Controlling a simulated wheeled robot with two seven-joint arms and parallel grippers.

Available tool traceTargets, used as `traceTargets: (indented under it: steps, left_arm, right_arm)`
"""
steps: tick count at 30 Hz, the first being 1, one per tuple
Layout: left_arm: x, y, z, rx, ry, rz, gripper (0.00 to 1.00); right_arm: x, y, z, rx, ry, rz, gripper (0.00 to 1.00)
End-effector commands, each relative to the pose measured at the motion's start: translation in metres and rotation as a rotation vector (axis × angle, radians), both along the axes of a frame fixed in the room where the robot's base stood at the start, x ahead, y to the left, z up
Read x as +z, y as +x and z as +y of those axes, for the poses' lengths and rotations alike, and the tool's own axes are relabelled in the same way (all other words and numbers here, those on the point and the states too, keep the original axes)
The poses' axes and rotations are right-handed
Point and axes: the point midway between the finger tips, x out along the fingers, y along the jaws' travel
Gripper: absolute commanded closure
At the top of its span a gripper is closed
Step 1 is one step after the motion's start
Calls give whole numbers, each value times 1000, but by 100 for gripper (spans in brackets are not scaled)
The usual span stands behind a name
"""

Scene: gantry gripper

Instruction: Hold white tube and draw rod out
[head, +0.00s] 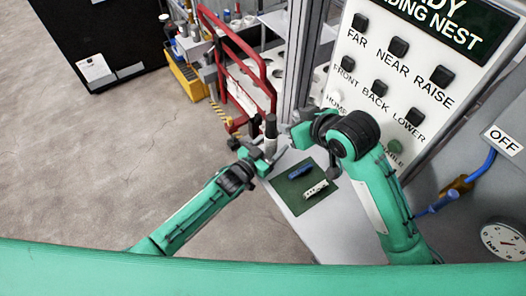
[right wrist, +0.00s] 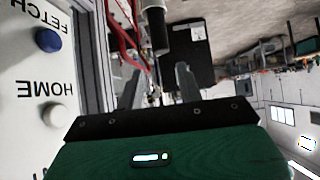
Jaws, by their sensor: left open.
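An upright piece with a dark grey upper part, likely the rod (head: 270,126), and a paler lower part, likely the white tube (head: 270,146), stands near both grippers. In the right wrist view the dark part (right wrist: 159,40) and the pale part (right wrist: 152,12) show beyond the fingers. My left gripper (head: 262,158) is open at the pale lower part; I cannot tell if it touches. My right gripper (head: 292,128) is just right of the dark part. In the right wrist view its fingers (right wrist: 157,88) are wide apart with nothing between them.
A green mat (head: 293,201) on the pale bench carries a blue piece (head: 301,168) and a white piece (head: 316,189). A button panel (head: 352,65) stands close to the right arm. A red frame (head: 262,75) stands behind the grippers. Open floor lies left.

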Motion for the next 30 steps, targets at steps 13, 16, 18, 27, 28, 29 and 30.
traceTargets:
  steps: [13,16,18,27,28,29,30]
  left_arm:
    - [0,7,-5,0,0,0,43]
    - [0,7,-5,0,0,0,62]
    - [0,7,-5,0,0,0,76]
    - [0,7,-5,0,1,0,85]
    - [0,7,-5,0,1,1,85]
    - [0,7,-5,0,1,1,85]
    - [0,7,-5,0,1,0,85]
  right_arm:
    - [0,0,0,0,0,0,64]
    - [0,0,0,0,0,0,64]
    - [0,0,0,0,0,0,64]
    - [-6,0,5,38,13,-17,48]
    - [-8,0,6,53,18,-25,48]
    - [-10,-1,8,71,26,-34,48]
    - [-13,-1,11,95,37,-49,48]
